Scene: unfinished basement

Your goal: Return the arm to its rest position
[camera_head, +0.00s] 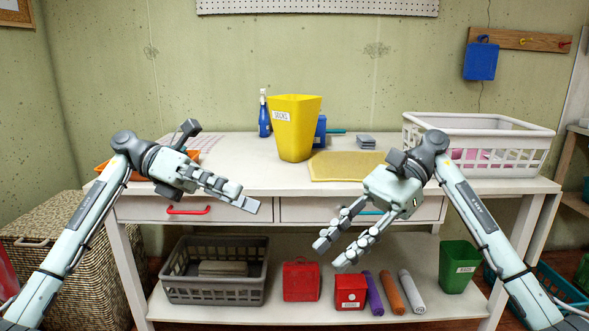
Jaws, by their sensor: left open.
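My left gripper (248,197) reaches in from the left and hangs in front of the table's left drawer, fingers pointing right and slightly down. It is open, with nothing between its fingers. My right gripper (331,254) comes in from the right and points down and left in front of the table's lower opening. Its two fingers are apart and empty. Both arms are bent and raised in front of the white table (240,177). Neither gripper visibly touches anything.
On the table stand a yellow bin (294,135), a blue spray bottle (264,118), a yellow mat (345,167) and a white basket (480,128). Below are a grey crate (215,291), red boxes (301,280), rolls (391,291) and a green bin (459,266). A wicker hamper (40,265) stands left.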

